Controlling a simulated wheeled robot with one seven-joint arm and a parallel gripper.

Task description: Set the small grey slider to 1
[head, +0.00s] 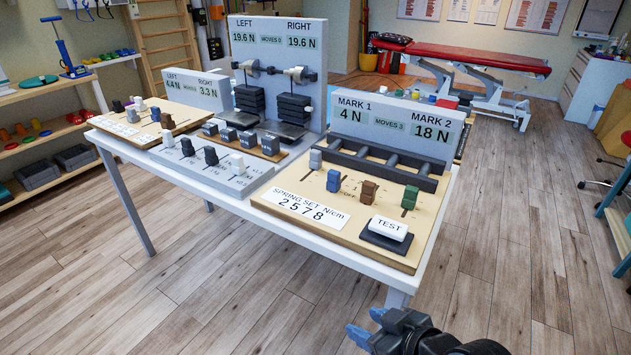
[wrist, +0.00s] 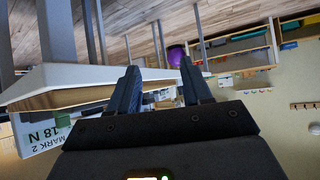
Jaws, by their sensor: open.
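On the front right board (head: 262,197), a light grey slider (head: 315,158) stands left of a blue, a brown and a green slider. The smaller board (head: 105,124) at the table's far left also carries a small light grey slider (head: 139,103) among dark and brown ones. I cannot tell which grey slider is meant, and scale marks there are too small to read. My gripper (head: 366,325) is open and empty, off the table's front right corner, well apart from every slider. Its two fingers (wrist: 158,78) also show in the wrist view, with nothing between them.
A white table (head: 335,258) carries the boards. A grey panel (head: 215,180) with sliders lies in the middle, before a tall display (head: 250,35). A white TEST button (head: 389,228) sits at the right board's front. The right display (head: 362,115) reads 4 N and 18 N. Floor in front is clear.

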